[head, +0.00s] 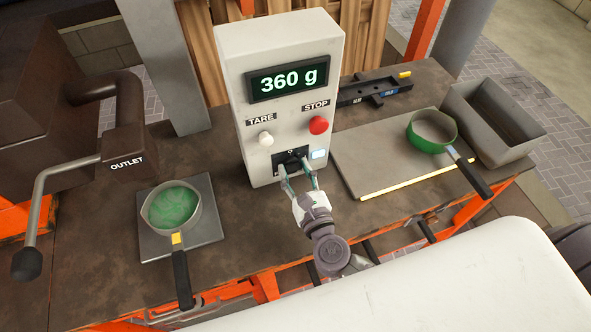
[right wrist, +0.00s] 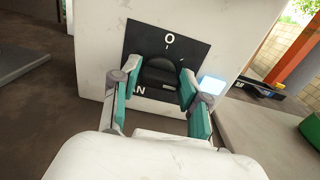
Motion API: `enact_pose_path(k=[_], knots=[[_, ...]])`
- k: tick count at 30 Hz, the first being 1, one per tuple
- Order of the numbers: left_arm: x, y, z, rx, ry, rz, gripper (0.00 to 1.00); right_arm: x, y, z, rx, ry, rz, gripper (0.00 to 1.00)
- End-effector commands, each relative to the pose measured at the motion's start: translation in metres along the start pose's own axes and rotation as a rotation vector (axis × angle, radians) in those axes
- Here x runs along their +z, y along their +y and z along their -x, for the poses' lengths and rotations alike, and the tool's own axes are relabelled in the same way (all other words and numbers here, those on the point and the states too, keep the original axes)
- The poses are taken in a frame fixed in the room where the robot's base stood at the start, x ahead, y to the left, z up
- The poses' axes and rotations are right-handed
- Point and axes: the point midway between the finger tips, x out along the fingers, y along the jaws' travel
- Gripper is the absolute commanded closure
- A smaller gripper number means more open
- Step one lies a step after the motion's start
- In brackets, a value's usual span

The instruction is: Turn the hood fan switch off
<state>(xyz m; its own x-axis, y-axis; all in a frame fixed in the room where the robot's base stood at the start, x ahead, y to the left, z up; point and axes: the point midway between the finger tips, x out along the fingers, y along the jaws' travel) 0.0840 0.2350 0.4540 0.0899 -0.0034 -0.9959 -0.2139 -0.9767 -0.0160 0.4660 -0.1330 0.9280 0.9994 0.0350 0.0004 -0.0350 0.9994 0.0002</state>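The fan switch is a black rotary knob (right wrist: 160,72) on a black plate (right wrist: 137,48) low on the front of a white control box (head: 277,55). In the right wrist view the plate shows "O" above the knob and letters ending in "AN" at its lower left. My right gripper (head: 295,170) is at the switch, its two teal fingers (right wrist: 158,95) apart, one on each side of the knob. I cannot tell whether the fingers touch it. A small pale blue light (head: 319,154) glows beside the plate. My left gripper is not in view.
The box also has a "360 g" display (head: 294,79), a white TARE button (head: 265,139) and a red STOP button (head: 319,125). A pot with green contents (head: 172,207) stands left under the outlet (head: 127,160). A green pot (head: 433,130) and grey bin (head: 497,120) stand right.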

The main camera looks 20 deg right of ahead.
Motion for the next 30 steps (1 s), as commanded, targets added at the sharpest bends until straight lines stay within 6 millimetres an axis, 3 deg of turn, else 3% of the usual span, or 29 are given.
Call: enact_pose_path(k=[1,6,17,30], knots=[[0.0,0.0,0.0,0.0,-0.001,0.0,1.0,0.0,0.0,0.0,0.0,0.0,0.0,0.69],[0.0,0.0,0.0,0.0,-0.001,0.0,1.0,0.0,0.0,0.0,0.0,0.0,0.0,0.95],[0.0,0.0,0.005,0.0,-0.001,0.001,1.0,0.001,0.0,0.0,-0.001,0.001,0.064,0.95],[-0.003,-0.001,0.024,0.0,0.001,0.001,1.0,0.002,0.001,0.0,-0.002,0.002,0.413,0.95]])
